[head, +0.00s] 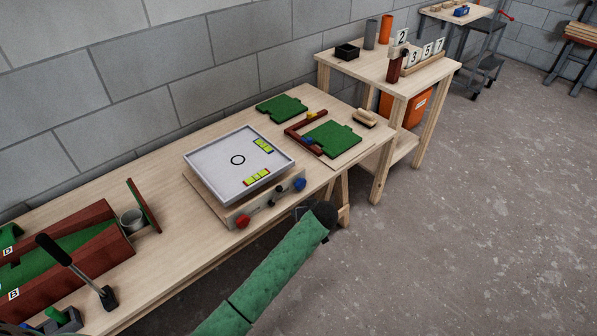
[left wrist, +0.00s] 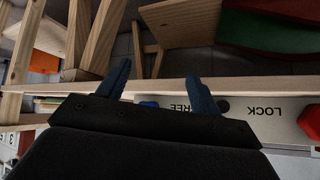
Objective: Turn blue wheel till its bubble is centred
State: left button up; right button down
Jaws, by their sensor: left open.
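The blue wheel (head: 299,184) sits at the right end of the front panel of a white-topped levelling table (head: 215,165). Two yellow-green vials, one at the back right (head: 263,145) and one at the front (head: 257,176), lie on the top; their bubbles are too small to place. My left gripper (head: 306,209) is just in front of and below the blue wheel, apart from it. In the left wrist view its fingers (left wrist: 158,72) are spread and empty, and part of the blue wheel (left wrist: 148,104) shows beyond the gripper body. My right gripper is out of view.
A red wheel (head: 243,221) is at the panel's left end. A dark knob (left wrist: 223,105) sits between FREE and LOCK. Green boards (head: 332,139) lie to the right; a tin cup (head: 132,219) and red-walled course (head: 75,240) lie left. Floor in front is clear.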

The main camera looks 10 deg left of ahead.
pick_arm(q)
notch_tip(320, 180, up, 4)
jog(key=r+n+g+h+p, duration=0.15)
jog(key=h+p, duration=0.25)
jog(key=p, duration=0.6)
notch_tip(320, 180, up, 6)
jog(key=n+g+h+p, duration=0.3)
jog(key=n+p, duration=0.2)
jog(key=p, duration=0.5)
send_over(298, 180)
jog(key=s+a, duration=0.1)
jog(key=shift+s+a, duration=0.1)
jog(key=shift+s, duration=0.1)
jog(key=p+x, duration=0.1)
jog(key=x, duration=0.4)
jog(key=shift+w, duration=0.1)
jog(key=shift+p+x, duration=0.3)
jog(key=shift+x, duration=0.55)
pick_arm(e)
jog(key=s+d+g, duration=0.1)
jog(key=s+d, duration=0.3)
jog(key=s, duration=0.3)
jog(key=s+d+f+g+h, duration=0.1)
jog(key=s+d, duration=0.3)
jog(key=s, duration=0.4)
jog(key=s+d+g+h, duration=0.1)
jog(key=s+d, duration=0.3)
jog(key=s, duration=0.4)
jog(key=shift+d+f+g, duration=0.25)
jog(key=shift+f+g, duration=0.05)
